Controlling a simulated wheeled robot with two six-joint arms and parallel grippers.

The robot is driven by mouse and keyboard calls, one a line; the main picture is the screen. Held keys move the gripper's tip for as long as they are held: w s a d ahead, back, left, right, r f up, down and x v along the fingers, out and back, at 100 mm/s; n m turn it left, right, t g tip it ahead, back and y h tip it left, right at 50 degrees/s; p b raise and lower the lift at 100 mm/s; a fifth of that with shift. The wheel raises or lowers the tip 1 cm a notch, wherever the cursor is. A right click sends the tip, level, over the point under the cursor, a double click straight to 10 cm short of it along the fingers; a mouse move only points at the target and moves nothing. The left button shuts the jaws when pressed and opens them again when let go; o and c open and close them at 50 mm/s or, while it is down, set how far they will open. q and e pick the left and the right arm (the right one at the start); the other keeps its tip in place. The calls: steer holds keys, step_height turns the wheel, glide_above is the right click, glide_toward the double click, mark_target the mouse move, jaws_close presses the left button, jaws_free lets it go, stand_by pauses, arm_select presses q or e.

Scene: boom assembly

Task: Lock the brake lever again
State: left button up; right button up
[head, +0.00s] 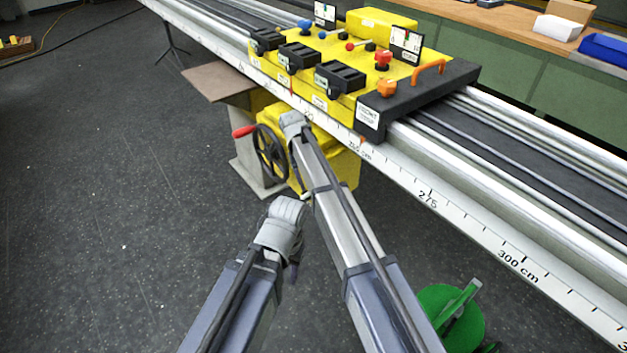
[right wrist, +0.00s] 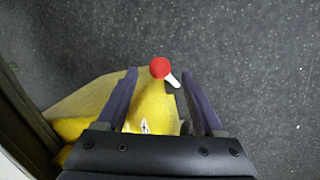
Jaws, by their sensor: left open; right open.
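A short lever with a red ball knob (right wrist: 160,68) and a pale stem shows in the right wrist view, and I take it for the brake lever. It sticks out past the yellow body below the bench. My right gripper (right wrist: 159,72) is open, and the knob appears between its fingertips, without visible contact. In the head view the lever cannot be made out, and my right arm covers much of the yellow housing (head: 342,168). My left gripper (head: 294,272) hangs over the floor, clear of the bench. It is open, with its fingers small and dark.
A handwheel (head: 271,152) with a red handle (head: 243,131) stands left of my right arm. The yellow carriage (head: 338,50) sits on the long scaled rail (head: 470,212). A green round object (head: 452,312) is at lower right.

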steer(key=shift+s, duration=0.1)
steer(key=shift+c, duration=0.7)
steer(key=s+d+m, duration=0.1)
steer(key=s+d+f+m+y, duration=0.1)
steer(key=m, duration=0.1)
steer(key=s+d+m+y+b, duration=0.1)
steer(key=s, duration=0.1)
steer(key=shift+f+m, duration=0.3)
steer(key=c, duration=0.4)
steer(key=s+d+m+t+y+b, duration=0.1)
steer(key=m, duration=0.2)
steer(key=s+d+f+m+t+y+b, duration=0.1)
steer(key=s+m+y+b, duration=0.1)
steer(key=m, duration=0.2)
steer(key=s+d+f+m+y+b, duration=0.1)
steer(key=d+m+y+b, duration=0.1)
steer(key=m, duration=0.1)
steer(key=shift+s+f+m+t, duration=0.25)
steer(key=shift+s+m+t, duration=0.05)
steer(key=shift+t, duration=0.1)
jaws_close()
steer(key=s+d+r+m+t+y+b, duration=0.4)
steer(key=d+m+t, duration=0.2)
steer(key=m, duration=0.9)
steer(key=w+r+b+x, duration=0.1)
steer(key=b+x, duration=0.3)
steer(key=x, duration=0.9)
steer(key=shift+a+r, duration=0.4)
steer(key=shift+r, duration=0.15)
